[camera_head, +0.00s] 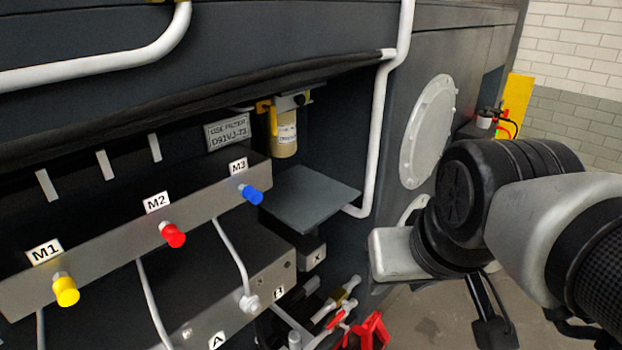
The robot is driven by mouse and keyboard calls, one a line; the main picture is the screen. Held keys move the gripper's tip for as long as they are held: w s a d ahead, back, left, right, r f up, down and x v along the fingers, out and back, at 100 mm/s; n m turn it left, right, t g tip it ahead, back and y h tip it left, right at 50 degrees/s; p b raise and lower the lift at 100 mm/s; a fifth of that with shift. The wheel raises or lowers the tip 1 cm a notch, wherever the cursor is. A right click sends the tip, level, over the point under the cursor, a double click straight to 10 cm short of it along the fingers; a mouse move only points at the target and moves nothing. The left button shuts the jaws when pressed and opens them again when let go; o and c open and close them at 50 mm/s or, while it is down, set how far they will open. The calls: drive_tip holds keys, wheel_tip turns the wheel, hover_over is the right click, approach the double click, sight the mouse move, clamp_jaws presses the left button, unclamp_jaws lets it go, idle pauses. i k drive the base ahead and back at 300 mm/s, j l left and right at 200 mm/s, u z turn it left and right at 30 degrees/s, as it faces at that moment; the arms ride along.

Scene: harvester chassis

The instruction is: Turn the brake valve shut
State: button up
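No part in view is labelled as the brake valve, and I cannot tell for sure which one it is. Small fittings with a red lever (337,319) and a brass-coloured body (347,290) sit low in the bay, partly cut off by the bottom edge. They may be valves. My arm comes in from the right, with its black joint in front of the chassis side. I cannot make out my gripper's fingers in this view.
A manifold carries a yellow cap (66,290) at M1, a red cap (173,234) at M2 and a blue cap (251,194) at M3. A grey plate (310,197) juts out above the fittings. A white pipe (378,130) runs down the bay's right side. A red object (373,331) stands low.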

sight(333, 321)
drive_tip(key=l+u, duration=0.5)
drive_tip(key=l, duration=0.3)
drive_tip(key=l+u, duration=0.45)
drive_tip(key=l, duration=0.3)
drive_tip(key=j+z, duration=0.15)
drive_tip(key=z, duration=0.15)
drive_tip(key=j+z, duration=0.15)
drive_tip(key=z, duration=0.15)
